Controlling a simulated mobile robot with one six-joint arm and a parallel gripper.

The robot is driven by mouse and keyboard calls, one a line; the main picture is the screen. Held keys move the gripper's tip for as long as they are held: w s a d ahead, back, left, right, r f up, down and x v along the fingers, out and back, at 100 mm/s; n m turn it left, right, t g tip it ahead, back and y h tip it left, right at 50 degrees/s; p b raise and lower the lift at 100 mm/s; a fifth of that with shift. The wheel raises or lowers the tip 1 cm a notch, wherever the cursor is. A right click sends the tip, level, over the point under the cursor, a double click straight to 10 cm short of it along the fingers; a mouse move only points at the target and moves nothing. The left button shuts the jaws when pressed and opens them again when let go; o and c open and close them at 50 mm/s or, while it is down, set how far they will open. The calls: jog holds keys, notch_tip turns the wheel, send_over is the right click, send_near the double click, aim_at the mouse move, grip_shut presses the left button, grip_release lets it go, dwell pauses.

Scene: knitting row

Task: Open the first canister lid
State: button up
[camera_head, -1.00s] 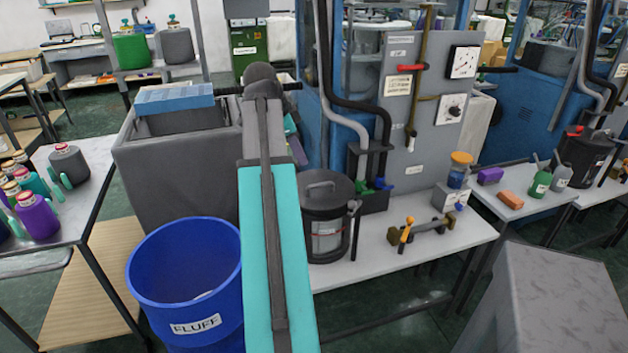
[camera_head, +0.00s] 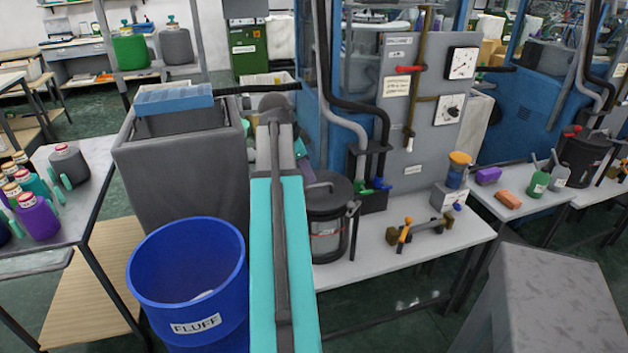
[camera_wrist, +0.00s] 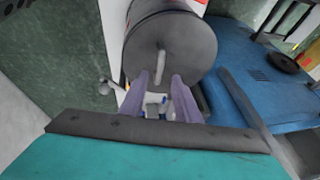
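A dark grey round canister (camera_head: 328,238) with a pale front label stands on the near white table, its lid (camera_head: 335,186) on top. My arm hides the lid's left part in the head view. In the wrist view the lid (camera_wrist: 178,44) fills the upper middle, with a light grey bar handle (camera_wrist: 160,66) across its face. My gripper (camera_wrist: 160,80) has two purple fingers, apart and empty, pointing at the lid. The handle shows between and just beyond the fingertips; I cannot tell the remaining distance. My gripper is mostly hidden behind my arm in the head view.
A blue FLUFF bin (camera_head: 190,270) and a grey bin (camera_head: 185,175) stand left of my arm. Hoses (camera_head: 380,130) rise behind the canister beside the grey panel (camera_head: 420,110). A brass-coloured tool (camera_head: 420,230) lies to its right. A grey block (camera_head: 550,300) stands front right.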

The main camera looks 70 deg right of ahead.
aim_at(314, 188)
jog(key=shift+p+x, duration=0.45)
jog(key=shift+x, duration=2.55)
grip_shut()
